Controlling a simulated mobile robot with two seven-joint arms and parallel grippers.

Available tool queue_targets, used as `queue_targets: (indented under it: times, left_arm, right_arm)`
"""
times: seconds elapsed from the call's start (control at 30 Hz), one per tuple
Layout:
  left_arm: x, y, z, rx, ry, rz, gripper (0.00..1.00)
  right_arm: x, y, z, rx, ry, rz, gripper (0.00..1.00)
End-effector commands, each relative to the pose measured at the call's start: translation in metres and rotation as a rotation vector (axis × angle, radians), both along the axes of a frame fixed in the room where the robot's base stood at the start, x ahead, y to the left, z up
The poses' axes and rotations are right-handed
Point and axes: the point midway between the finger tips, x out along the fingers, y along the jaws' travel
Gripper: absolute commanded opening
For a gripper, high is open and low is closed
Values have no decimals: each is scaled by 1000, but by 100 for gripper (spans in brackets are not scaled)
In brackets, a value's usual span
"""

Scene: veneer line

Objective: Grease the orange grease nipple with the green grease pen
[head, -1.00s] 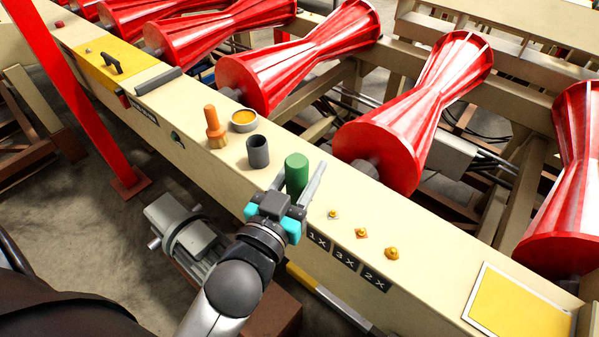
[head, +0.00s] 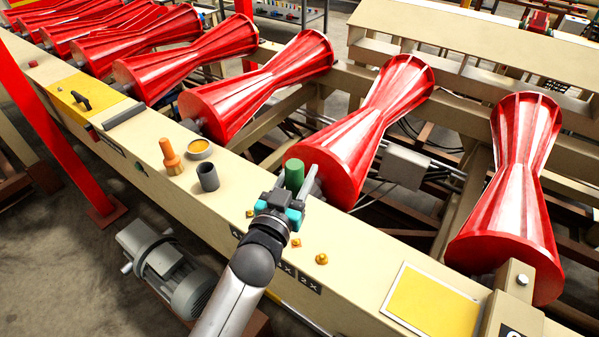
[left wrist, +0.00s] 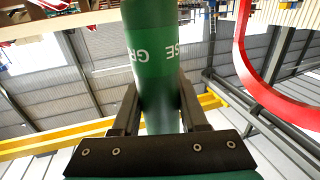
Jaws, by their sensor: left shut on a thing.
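My left gripper (head: 296,190) is shut on the green grease pen (head: 294,174), which stands roughly upright between its fingers. The left wrist view shows the pen (left wrist: 153,60) close up, with white lettering partly visible. Three small orange-yellow grease nipples stand on the cream beam: one (head: 250,213) left of my gripper, one (head: 296,242) below it in the picture, and a larger-looking one (head: 321,258) to the right. The pen's lower end is hidden by my gripper, and I see no contact with a nipple. My right gripper is not in view.
An orange-handled brush (head: 170,156), a dish of orange grease (head: 199,148) and a dark grey cup (head: 208,178) stand on the beam to the left. A red roller (head: 340,160) is close behind my gripper. A yellow panel (head: 433,303) lies right.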

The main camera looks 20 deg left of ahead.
Motion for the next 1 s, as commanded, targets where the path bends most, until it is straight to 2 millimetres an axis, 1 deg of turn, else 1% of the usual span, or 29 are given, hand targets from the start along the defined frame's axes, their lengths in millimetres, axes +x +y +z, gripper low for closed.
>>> queue_targets:
  times: [0.13, 0.37, 0.7, 0.87, 1.0]
  left_arm:
    - [0, 0, 2, -1, -1, 1, 0]
    - [0, 0, -17, -2, -2, 0, 0]
    - [0, 0, -49, -1, -2, 0, 0]
    - [0, 0, -56, -2, -3, 0, 0]
    - [0, 0, -57, -1, -3, 0, 0]
  right_arm:
    - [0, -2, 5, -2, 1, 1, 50]
    - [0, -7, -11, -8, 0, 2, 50]
    - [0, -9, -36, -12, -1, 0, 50]
    - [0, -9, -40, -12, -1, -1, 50]
    - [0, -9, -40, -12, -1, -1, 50]
